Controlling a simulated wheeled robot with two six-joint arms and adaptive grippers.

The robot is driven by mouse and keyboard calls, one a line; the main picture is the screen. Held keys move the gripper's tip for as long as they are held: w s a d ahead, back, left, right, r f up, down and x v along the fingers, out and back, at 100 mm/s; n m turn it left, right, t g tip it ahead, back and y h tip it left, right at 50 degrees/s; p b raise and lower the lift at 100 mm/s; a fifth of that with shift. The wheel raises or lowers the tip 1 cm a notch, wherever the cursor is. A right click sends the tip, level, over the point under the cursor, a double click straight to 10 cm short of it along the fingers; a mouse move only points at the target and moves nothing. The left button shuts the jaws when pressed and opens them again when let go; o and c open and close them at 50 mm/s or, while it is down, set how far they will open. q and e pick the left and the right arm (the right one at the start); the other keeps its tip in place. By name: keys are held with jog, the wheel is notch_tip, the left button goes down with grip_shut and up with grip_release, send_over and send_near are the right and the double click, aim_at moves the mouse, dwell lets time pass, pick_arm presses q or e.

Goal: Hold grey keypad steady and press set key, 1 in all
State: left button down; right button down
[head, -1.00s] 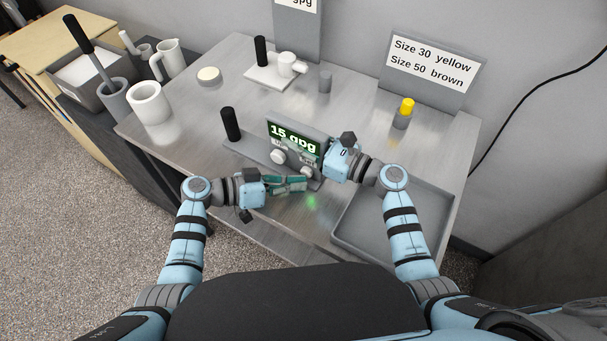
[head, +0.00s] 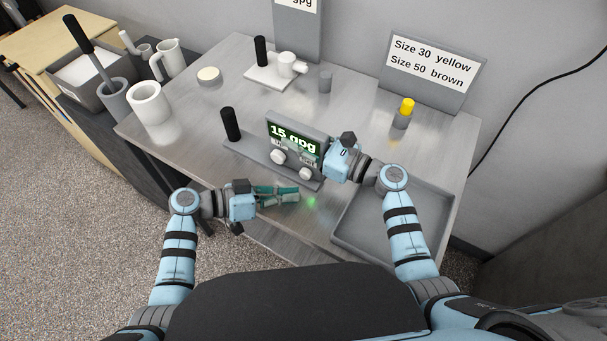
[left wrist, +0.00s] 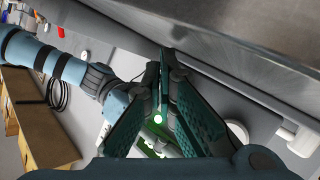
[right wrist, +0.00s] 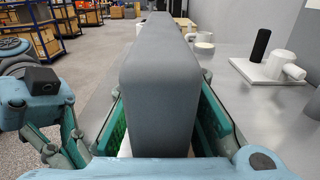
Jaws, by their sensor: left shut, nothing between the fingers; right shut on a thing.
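The grey keypad (head: 318,139) stands on a grey base (head: 247,149) on the metal table. Its green display reads "15 gpg", and two white round knobs, one of them (head: 278,156), sit in front of it. My right gripper (head: 322,153) is shut on the keypad's right end; in the right wrist view the grey housing (right wrist: 160,85) fills the space between the fingers. My left gripper (head: 296,194) is shut and empty, in front of the base and apart from it. Small labels under the display are partly hidden by the right gripper, and I cannot read the set key.
A black upright handle (head: 230,124) rises at the base's left end. A grey tray (head: 395,228) lies at the right. A yellow-topped grey cylinder (head: 404,114) and a white mug (head: 150,103) stand farther off.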

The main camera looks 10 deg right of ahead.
aim_at(281, 215)
pick_arm(q)
jog(key=shift+s+a, duration=0.55)
jog(key=shift+s, duration=0.2)
jog(key=shift+s+a, duration=0.5)
jog(key=shift+s, duration=0.2)
pick_arm(e)
jog(key=c, duration=1.4)
grip_release()
jog(key=shift+o, duration=0.2)
